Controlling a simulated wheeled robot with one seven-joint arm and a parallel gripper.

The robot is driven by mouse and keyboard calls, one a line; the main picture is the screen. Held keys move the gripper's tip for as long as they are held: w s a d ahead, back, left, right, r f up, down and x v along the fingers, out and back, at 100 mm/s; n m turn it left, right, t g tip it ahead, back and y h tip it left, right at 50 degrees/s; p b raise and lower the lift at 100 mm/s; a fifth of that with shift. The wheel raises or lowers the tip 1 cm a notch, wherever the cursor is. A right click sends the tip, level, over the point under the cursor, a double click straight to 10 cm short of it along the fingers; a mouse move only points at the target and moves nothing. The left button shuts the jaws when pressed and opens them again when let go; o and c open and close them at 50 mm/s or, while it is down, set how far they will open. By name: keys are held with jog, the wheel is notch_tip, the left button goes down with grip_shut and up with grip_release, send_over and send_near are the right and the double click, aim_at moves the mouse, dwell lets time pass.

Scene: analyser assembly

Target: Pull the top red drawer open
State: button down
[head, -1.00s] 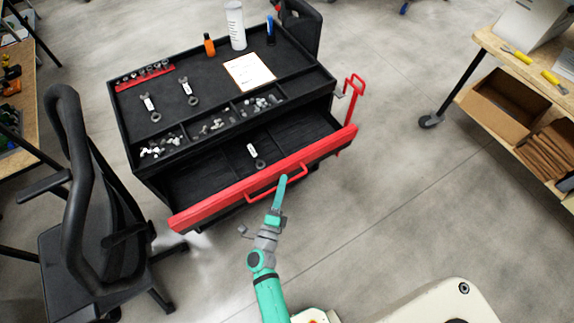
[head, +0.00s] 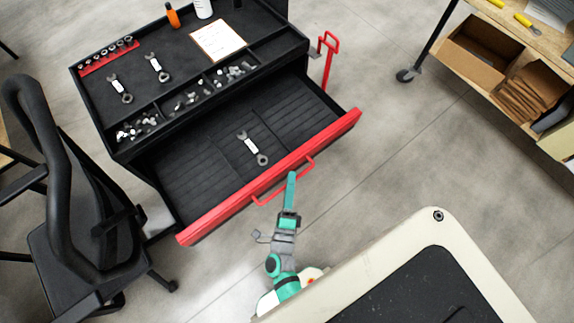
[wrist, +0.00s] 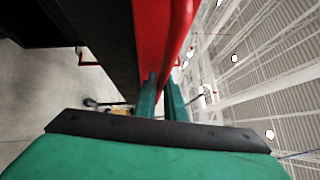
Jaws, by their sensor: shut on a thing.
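The top red drawer (head: 215,217) of the black tool cart is pulled well out, and its dark inside shows. Its red bar handle (head: 266,199) runs along the front face. My gripper (head: 291,180) is at this handle, near its right part. In the wrist view the green fingers (wrist: 160,95) reach up to the red handle (wrist: 182,35) and are shut on it. The exact contact is partly hidden by the fingers. A wrench (head: 252,148) lies on the drawer floor.
The cart top (head: 190,65) holds wrenches, a paper sheet, bottles and small parts in bins. A black chair (head: 75,200) stands close to the left. A wooden bench (head: 500,40) with boxes is at the upper right. Grey floor (head: 400,140) is clear right of the drawer.

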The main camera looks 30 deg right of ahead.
jog(key=c, duration=2.1)
grip_release()
jog(key=v, duration=1)
jog(key=shift+s+a, duration=0.25)
jog(key=shift+s, duration=0.1)
jog(key=s+a+r+n+y, duration=0.2)
jog(key=a+r+n+y, duration=0.1)
jog(key=n, duration=0.6)
jog(key=s+a+r+n+y, duration=0.2)
jog(key=a+r+n+y, duration=0.2)
jog(key=n, duration=0.5)
jog(key=s+a+r+n+y, duration=0.2)
jog(key=a+r+n+y, duration=0.2)
jog(key=r+n, duration=0.3)
jog(key=shift+s+a+r+n+y, duration=0.1)
jog(key=shift+a+n+y, duration=0.15)
jog(key=shift+n+y, duration=0.7)
